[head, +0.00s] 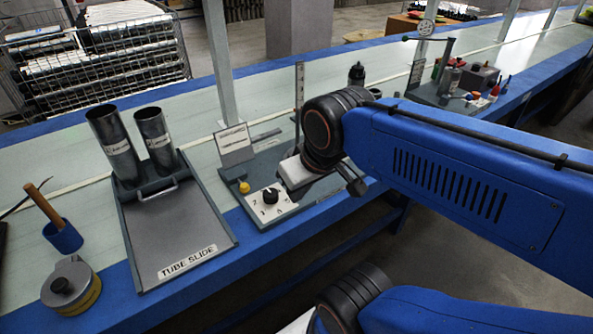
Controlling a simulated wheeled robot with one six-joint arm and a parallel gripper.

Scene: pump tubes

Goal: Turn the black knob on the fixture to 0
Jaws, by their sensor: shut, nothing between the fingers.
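The black knob (270,195) stands on a pale dial plate (283,208) with dark digits around it, on the grey fixture (240,205) near the front edge of the bench. A few digits show, but they are too small to read surely, and I cannot tell which one the knob points to. My blue arm reaches in from the right, and its black-ringed joint is above and right of the knob in the picture. I cannot make out the fingertips of my gripper; they seem hidden behind the arm. Nothing visibly touches the knob.
A yellow button (244,187) sits left of the knob, and a white sign (235,139) stands behind. The tube slide tray (178,225) with two metal tubes (112,143) is to the left. A blue cup (63,236) and a round tin (70,286) are farther left.

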